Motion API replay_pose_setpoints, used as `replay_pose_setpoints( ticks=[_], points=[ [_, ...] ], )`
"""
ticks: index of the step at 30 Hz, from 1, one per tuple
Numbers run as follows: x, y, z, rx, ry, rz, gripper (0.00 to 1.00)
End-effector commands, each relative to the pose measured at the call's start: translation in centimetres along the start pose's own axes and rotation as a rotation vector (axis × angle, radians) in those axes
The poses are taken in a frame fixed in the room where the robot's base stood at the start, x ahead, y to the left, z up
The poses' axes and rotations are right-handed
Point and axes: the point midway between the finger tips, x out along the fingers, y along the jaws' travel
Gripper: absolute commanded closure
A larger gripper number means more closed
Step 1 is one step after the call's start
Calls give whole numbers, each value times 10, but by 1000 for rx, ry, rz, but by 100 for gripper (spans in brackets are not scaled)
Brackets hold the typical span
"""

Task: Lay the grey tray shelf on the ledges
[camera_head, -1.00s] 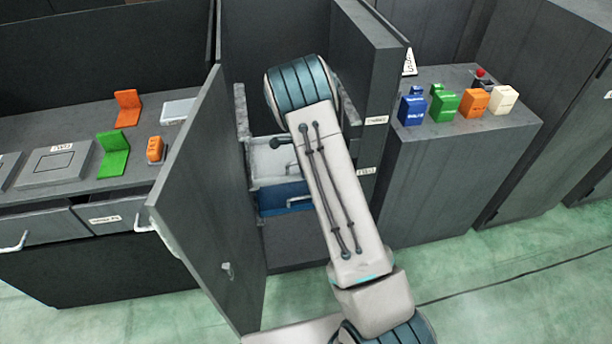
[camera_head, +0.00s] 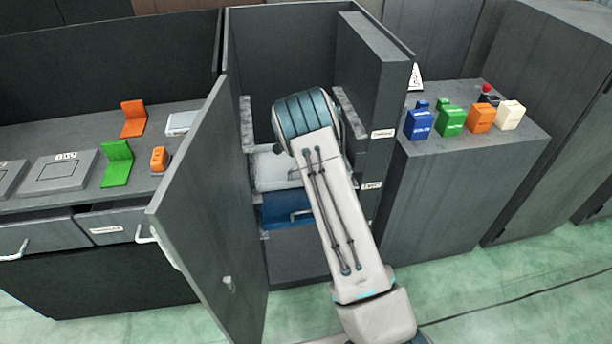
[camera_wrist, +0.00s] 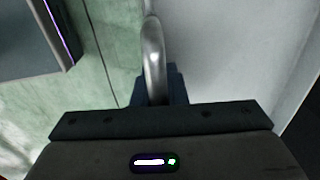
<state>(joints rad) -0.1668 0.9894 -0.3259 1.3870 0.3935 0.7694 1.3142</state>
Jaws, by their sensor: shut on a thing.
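The grey tray shelf (camera_head: 270,172) shows as a light grey panel inside the open cabinet, partly hidden by my arm. Speckled ledges run along the cabinet's left wall (camera_head: 247,125) and right wall (camera_head: 350,118), above the tray's level. In the wrist view a curved metal handle (camera_wrist: 153,55) stands against a light grey surface (camera_wrist: 225,50), which looks like the tray. My gripper (camera_wrist: 160,85) is shut on that handle. The head view hides my gripper behind the arm, and I cannot tell whether the tray touches any ledge.
The open cabinet door (camera_head: 205,205) stands close to my arm's left. A counter at left holds orange and green brackets (camera_head: 117,165).

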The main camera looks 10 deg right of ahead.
Motion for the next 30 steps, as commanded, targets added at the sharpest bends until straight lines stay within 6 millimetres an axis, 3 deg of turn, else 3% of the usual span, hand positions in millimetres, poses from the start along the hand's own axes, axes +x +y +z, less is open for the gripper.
replay_pose_setpoints(
  ticks=[9, 10, 12, 18, 21, 30],
  points=[
    [-1, -1, 0, 0, 0, -3, 100],
    [-1, -1, 0, 0, 0, -3, 82],
    [-1, -1, 0, 0, 0, -3, 63],
    [-1, 0, 0, 0, 0, -1, 62],
    [1, 1, 0, 0, 0, 2, 41],
    [-1, 0, 0, 0, 0, 0, 41]
  ],
)
